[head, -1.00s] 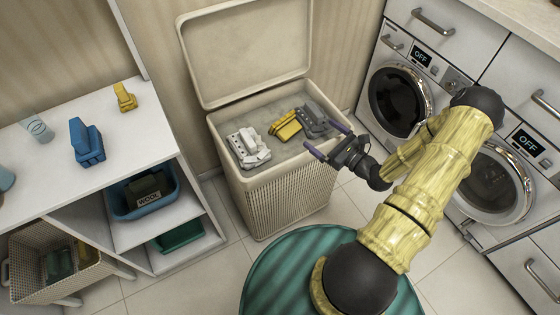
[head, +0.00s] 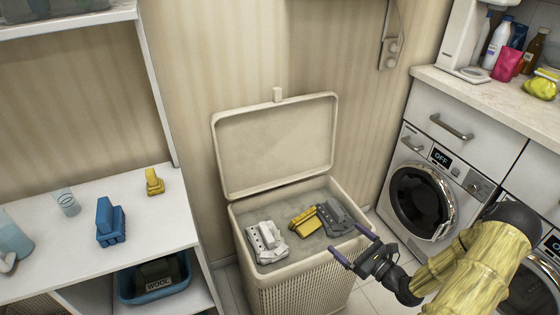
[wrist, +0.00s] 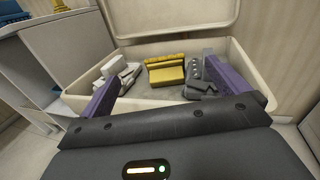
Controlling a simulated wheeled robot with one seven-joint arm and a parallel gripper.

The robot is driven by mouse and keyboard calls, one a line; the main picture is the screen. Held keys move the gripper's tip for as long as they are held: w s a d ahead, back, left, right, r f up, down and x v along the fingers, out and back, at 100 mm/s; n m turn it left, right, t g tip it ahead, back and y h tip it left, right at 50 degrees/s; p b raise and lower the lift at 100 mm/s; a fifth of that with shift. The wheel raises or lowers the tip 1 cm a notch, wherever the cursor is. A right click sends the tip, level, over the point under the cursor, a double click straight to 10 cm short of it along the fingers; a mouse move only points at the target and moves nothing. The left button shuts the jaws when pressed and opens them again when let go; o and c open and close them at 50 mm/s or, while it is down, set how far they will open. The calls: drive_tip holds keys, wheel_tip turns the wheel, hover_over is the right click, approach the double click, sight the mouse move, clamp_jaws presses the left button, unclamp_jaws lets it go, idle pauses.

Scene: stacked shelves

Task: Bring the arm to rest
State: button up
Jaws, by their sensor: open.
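My gripper (head: 354,247) is open and empty, with two purple fingers spread apart. It is at the front right edge of the open hamper (head: 246,272), and its fingers point toward the hamper. In the wrist view the fingers (wrist: 170,90) frame the hamper's contents from in front. Inside the hamper lie a white block-like item (head: 266,243), a yellow one (head: 304,222) and a dark grey one (head: 336,218). No item lies between my fingertips in the head view.
The hamper's raised lid (head: 276,147) stands behind it. A white shelf unit (head: 150,222) at left holds a blue item (head: 110,222), a small yellow item (head: 154,182) and a blue basket (head: 155,288). A washing machine (head: 422,197) stands close on the right, under a counter (head: 490,98).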

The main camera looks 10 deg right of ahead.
drive_tip(key=shift+a, duration=0.1)
drive_tip(key=s+a+r+n+g+h, duration=0.2)
drive_tip(key=s+a+r+n+g, duration=0.2)
drive_tip(key=s+a+n+g, duration=0.4)
drive_tip(key=s+a+r+n+g+h, duration=0.1)
drive_tip(key=s+a+r+n+g, duration=0.3)
drive_tip(key=s+n+g, duration=0.6)
drive_tip(key=w+r+n+t+h+p, duration=0.1)
drive_tip(key=r+n+t+h+p, duration=0.1)
drive_tip(key=r+p, duration=0.5)
drive_tip(key=w+d+r+n+t+h+p, duration=0.1)
drive_tip(key=r+n+p, duration=0.4)
drive_tip(key=r, duration=0.8)
drive_tip(key=w+r+n+t+h+p, duration=0.2)
drive_tip(key=w+r+n+h+p, duration=0.1)
drive_tip(key=r+p, duration=0.8)
drive_tip(key=shift+d+n+t+h, duration=0.15)
drive_tip(key=shift+n+t+h, duration=0.15)
drive_tip(key=shift+n+h, duration=0.1)
